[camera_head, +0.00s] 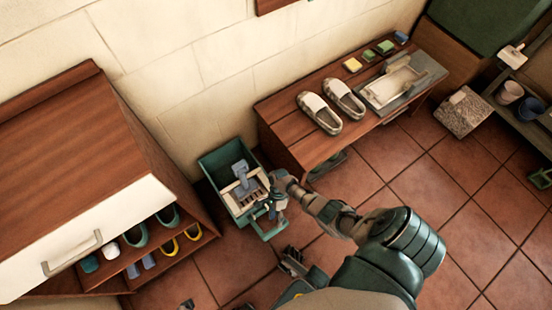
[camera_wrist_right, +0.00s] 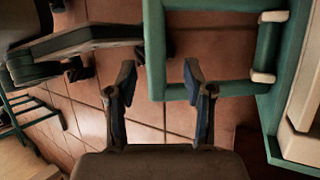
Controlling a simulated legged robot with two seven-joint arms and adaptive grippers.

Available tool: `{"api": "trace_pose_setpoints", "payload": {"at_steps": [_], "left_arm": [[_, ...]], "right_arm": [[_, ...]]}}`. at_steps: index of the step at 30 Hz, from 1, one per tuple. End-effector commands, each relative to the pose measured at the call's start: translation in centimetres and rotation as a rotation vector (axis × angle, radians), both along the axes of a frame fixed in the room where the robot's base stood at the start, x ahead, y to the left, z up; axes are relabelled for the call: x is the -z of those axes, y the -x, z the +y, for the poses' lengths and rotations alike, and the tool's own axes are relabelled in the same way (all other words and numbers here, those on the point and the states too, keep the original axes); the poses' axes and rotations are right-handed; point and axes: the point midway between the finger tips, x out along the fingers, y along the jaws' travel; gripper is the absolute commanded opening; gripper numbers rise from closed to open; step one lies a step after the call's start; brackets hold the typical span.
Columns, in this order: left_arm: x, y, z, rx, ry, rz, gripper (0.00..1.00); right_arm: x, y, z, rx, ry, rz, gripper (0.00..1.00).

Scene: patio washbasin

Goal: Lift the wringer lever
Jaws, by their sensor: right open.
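A teal mop bucket (camera_head: 213,163) stands on the tiled floor, with a pale wringer (camera_head: 232,197) in it and a blue-grey part (camera_head: 241,171) upright at the wringer. A teal bar loop (camera_head: 268,234), which looks like the wringer lever, sits low at the bucket's near side. In the wrist view the teal loop (camera_wrist_right: 222,90) has white pieces at its right part. My right gripper (camera_head: 270,207) is at the bucket's near right corner. In the wrist view its open fingers (camera_wrist_right: 161,68) have the loop's corner between them; I cannot tell if they touch it.
A wooden bench (camera_head: 290,110) with slippers (camera_head: 320,113) and a sink (camera_head: 395,84) stands behind on the right. A wooden shoe cabinet (camera_head: 70,150) stands on the left, close to the bucket.

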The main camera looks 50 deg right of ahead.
Motion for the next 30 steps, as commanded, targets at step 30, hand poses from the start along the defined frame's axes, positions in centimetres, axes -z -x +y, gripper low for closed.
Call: {"api": "trace_pose_setpoints", "payload": {"at_steps": [30], "left_arm": [[0.2,-0.2,-0.1,0.001,-0.001,0.006,0.91]], "right_arm": [[-6.4,-3.0,-3.9,0.0,0.0,-0.004,0.52]]}}
